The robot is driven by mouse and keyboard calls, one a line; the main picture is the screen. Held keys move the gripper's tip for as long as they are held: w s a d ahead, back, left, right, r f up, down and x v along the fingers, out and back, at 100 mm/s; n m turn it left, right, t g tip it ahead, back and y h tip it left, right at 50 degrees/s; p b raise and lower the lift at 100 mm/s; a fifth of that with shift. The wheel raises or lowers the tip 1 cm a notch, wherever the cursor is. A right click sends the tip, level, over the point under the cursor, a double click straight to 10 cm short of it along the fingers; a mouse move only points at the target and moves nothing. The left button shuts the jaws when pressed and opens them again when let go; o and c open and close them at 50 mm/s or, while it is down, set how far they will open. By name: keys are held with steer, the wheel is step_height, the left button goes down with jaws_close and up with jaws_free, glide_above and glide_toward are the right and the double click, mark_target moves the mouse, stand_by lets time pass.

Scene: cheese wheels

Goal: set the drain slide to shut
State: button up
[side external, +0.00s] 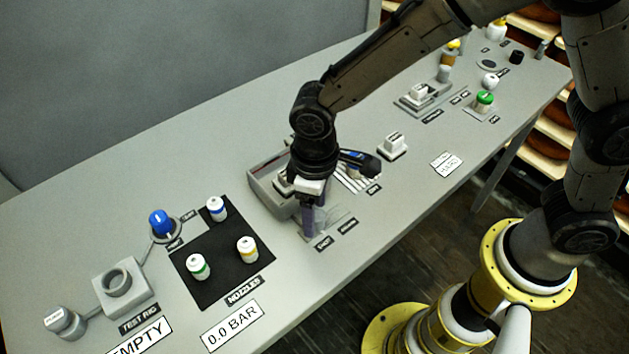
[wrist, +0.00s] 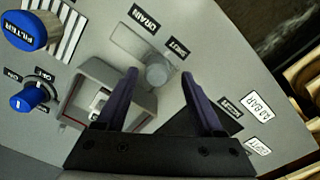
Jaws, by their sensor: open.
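The drain slide shows in the wrist view as a round grey knob (wrist: 158,75) at one end of a pale rectangular track (wrist: 130,42). The DRAIN label (wrist: 145,18) lies beside the track, and a SHUT label (wrist: 177,48) lies close to the knob. My gripper (wrist: 158,78) is open, with the knob seen between its two fingertips; I cannot tell whether either finger touches it. In the side external view my gripper (side external: 311,228) points down at the panel beside the SHUT label (side external: 323,243), and its fingers hide the knob.
A grey open box (side external: 268,203) stands just left of my gripper; it also shows in the wrist view (wrist: 148,110). A blue FILTER handle (wrist: 25,30) is close by. A black mat (side external: 207,284) holds several nozzles. The panel's front edge is clear.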

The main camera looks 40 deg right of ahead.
step_height(320, 180, up, 12)
steer(key=shift+r, duration=0.15)
stand_by(0.4)
steer(key=s+d+r+m+t+y, duration=0.1)
steer(key=d+r+m+t, duration=0.1)
steer(key=d+r, duration=0.45)
steer(key=s+d+r+m+t, duration=0.1)
steer(key=s+d+r+m, duration=0.15)
steer(key=d, duration=0.75)
steer(key=s+d+f+m+t+h, duration=0.1)
steer(key=s+d+f+m+t, duration=0.1)
steer(key=s+d, duration=0.6)
steer(key=s+f, duration=0.1)
steer(key=s, duration=0.2)
steer(key=shift+f+t, duration=0.3)
steer(key=shift+f, duration=0.1)
steer(key=shift+o, duration=0.3)
steer(key=shift+m, duration=0.25)
